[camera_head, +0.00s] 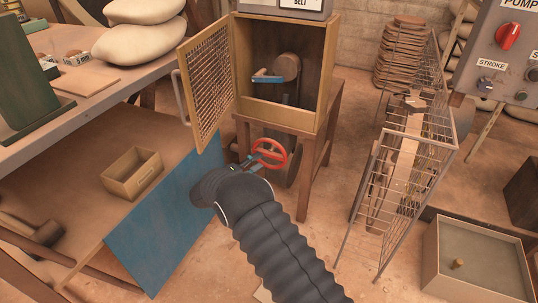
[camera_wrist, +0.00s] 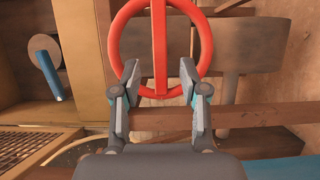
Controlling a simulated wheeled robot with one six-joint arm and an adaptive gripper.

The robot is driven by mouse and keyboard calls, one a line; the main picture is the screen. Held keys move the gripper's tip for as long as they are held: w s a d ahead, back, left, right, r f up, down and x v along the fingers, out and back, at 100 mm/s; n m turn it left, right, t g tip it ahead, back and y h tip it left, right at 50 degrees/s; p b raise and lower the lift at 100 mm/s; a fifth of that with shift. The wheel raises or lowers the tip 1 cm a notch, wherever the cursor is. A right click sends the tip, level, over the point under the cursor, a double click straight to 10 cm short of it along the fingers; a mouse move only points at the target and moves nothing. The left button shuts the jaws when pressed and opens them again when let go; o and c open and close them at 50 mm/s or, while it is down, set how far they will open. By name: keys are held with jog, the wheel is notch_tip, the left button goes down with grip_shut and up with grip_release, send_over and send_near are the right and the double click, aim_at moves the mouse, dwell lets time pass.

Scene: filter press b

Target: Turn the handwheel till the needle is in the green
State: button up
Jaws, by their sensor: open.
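The red handwheel (camera_head: 284,160) is below the open wooden cabinet in the head view. In the wrist view the handwheel (camera_wrist: 160,42) shows its round rim and one upright bar across it. My gripper (camera_wrist: 159,72) is open, with one finger on each side of the bar and both fingertips over the lower part of the rim. I cannot tell whether the fingers touch it. In the head view my gripper (camera_head: 254,162) is at the wheel's near left side, partly hidden by my arm. No gauge, needle or green zone can be made out in either view.
The cabinet (camera_head: 240,70) has its mesh door (camera_head: 208,85) swung open to the left and a blue-handled lever (camera_head: 268,79) inside. A blue panel (camera_head: 160,225) leans left of my arm. A wire rack (camera_head: 395,150) stands right. A pump panel (camera_head: 505,60) is upper right.

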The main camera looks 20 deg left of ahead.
aim_at(267, 155)
jog(key=x, duration=0.6)
jog(key=shift+w+d, duration=0.15)
jog(key=shift+w, duration=0.1)
grip_shut()
